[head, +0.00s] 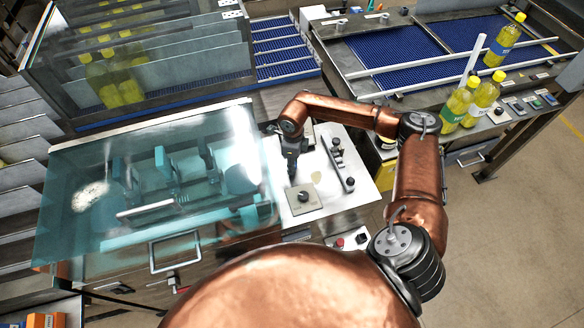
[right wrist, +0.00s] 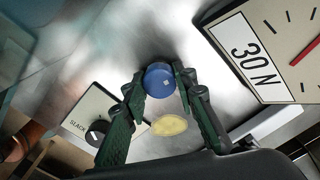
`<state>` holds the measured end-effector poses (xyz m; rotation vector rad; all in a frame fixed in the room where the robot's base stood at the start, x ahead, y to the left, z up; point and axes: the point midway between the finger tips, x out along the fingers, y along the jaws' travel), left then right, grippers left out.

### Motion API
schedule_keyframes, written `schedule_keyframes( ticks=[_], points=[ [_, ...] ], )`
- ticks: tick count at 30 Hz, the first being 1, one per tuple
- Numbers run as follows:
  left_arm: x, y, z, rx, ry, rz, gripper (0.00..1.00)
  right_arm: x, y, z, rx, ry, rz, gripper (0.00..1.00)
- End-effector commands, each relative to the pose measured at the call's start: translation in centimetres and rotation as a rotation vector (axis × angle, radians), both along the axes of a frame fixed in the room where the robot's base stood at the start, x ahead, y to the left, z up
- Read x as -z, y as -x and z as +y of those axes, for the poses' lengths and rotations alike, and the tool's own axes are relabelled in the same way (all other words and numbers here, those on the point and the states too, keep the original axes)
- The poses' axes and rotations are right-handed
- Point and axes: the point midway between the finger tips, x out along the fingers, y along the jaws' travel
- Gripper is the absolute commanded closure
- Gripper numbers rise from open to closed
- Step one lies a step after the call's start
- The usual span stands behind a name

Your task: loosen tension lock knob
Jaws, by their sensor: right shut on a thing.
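A round blue knob (right wrist: 160,84), which looks like the tension lock knob, stands on the metal panel in the right wrist view. My right gripper (right wrist: 160,77) is shut on it, with one green finger on each side. In the head view my right gripper (head: 292,172) points down at the panel (head: 325,200), and the blue knob is hidden there. A plate with a black knob (right wrist: 97,132) and partly legible lettering lies beside the gripper; it also shows in the head view (head: 303,197). My left gripper is not in view.
A gauge marked 30 N (right wrist: 262,52) with a red needle is close by in the wrist view. A clear teal cover (head: 150,180) lies left of the gripper. A slotted bar with black knobs (head: 340,165) is to its right. Yellow bottles (head: 455,105) stand at the upper right.

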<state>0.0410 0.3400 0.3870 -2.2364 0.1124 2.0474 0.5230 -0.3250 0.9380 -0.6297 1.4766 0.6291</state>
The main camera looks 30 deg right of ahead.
Motion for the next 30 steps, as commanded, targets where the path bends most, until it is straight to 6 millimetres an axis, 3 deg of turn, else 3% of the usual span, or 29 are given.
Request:
schedule_keyframes(
  ticks=[12,30],
  points=[
    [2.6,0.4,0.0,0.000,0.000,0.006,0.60,0.4,0.0,-0.1,-0.284,0.002,0.003,0.98],
    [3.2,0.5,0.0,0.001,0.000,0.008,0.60,0.3,0.1,-0.1,-0.372,0.001,0.005,0.98]
  ],
)
